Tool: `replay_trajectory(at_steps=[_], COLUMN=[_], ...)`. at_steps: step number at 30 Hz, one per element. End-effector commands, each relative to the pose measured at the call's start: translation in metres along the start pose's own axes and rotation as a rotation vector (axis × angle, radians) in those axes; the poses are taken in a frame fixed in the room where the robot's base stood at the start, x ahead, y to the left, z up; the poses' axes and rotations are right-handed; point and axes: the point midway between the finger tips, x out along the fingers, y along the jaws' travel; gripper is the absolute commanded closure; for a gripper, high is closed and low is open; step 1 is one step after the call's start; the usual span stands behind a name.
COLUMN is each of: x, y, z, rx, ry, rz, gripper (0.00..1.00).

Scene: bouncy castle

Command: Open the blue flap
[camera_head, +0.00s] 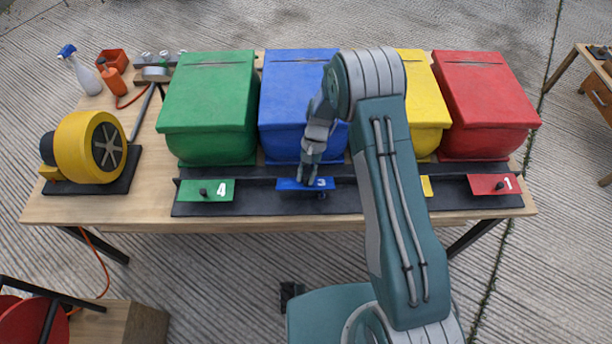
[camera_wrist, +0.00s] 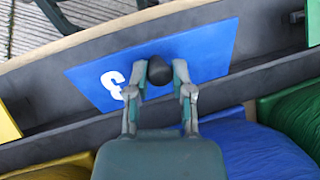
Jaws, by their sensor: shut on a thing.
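The blue flap (camera_head: 292,184) lies in the black rail in front of the blue box (camera_head: 290,95). In the wrist view the blue flap (camera_wrist: 205,52) carries a white 3 and a dark round knob (camera_wrist: 159,69). My gripper (camera_head: 313,178) reaches down to the flap from above, and my arm hides part of the blue box. In the wrist view my gripper (camera_wrist: 158,76) has its two fingers on either side of the knob, shut on it. The flap looks flat in its slot; I cannot tell whether it has lifted at all.
A green flap (camera_head: 222,193) marked 4 lies to the left. A yellow flap (camera_head: 427,186), partly hidden by my arm, and a red flap (camera_head: 484,186) marked 1 lie to the right. A yellow blower (camera_head: 85,146) stands at the table's left. The table's front edge (camera_head: 260,224) is clear.

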Motion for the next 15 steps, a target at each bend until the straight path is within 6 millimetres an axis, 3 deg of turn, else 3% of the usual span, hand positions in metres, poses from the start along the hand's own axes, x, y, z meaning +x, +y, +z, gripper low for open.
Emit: replay_trajectory(at_steps=[3, 4, 6, 15], x=[0.0003, 0.0003, 0.0003, -0.0001], y=[-0.0009, -0.0009, -0.0009, -0.0003], z=[-0.0011, -0.0011, -0.0011, 0.0000], rx=[0.000, 0.000, 0.000, 0.000], ry=[0.005, 0.005, 0.005, 0.004], rz=[-0.003, -0.003, -0.003, -0.002], gripper=[1.00, 0.66, 0.35, 0.35])
